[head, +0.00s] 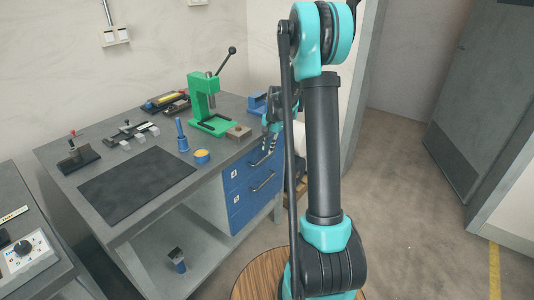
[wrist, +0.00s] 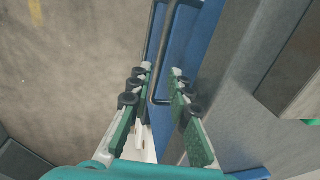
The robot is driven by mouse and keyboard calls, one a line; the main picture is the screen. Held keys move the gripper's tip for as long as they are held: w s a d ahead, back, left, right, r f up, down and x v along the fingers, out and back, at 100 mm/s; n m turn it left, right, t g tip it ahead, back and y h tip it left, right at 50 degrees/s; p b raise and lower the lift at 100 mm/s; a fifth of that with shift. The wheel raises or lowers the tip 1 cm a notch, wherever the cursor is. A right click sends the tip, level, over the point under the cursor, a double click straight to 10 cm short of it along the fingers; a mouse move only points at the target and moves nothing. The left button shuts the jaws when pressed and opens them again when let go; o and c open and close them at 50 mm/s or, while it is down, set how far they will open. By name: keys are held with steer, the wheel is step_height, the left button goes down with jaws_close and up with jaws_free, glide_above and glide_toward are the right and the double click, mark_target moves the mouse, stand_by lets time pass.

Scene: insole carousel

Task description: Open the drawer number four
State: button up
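Each has a white label, too small to read for sure, and a dark bar handle. The upper handle (head: 259,159) is just below my gripper (head: 271,130), which is at the bench's right edge. In the wrist view my gripper (wrist: 161,92) is open, its green-padded fingers apart. A dark handle (wrist: 157,70) on a blue front (wrist: 190,45) appears between the fingertips. Contact and exact depth cannot be told. Both drawers look shut.
The workbench carries a green press (head: 203,100), a black mat (head: 137,184), a blue-handled tool (head: 182,136) and a yellow-topped tin (head: 202,156). A grey control panel (head: 25,252) is at the left. The floor to the right is clear up to a grey door (head: 485,90).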

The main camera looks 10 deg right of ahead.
steer(key=shift+w+a+f, duration=0.15)
steer(key=shift+f, duration=0.75)
steer(key=shift+w+a+f, duration=0.1)
steer(key=shift+f, duration=0.8)
steer(key=shift+c, duration=0.5)
jaws_close()
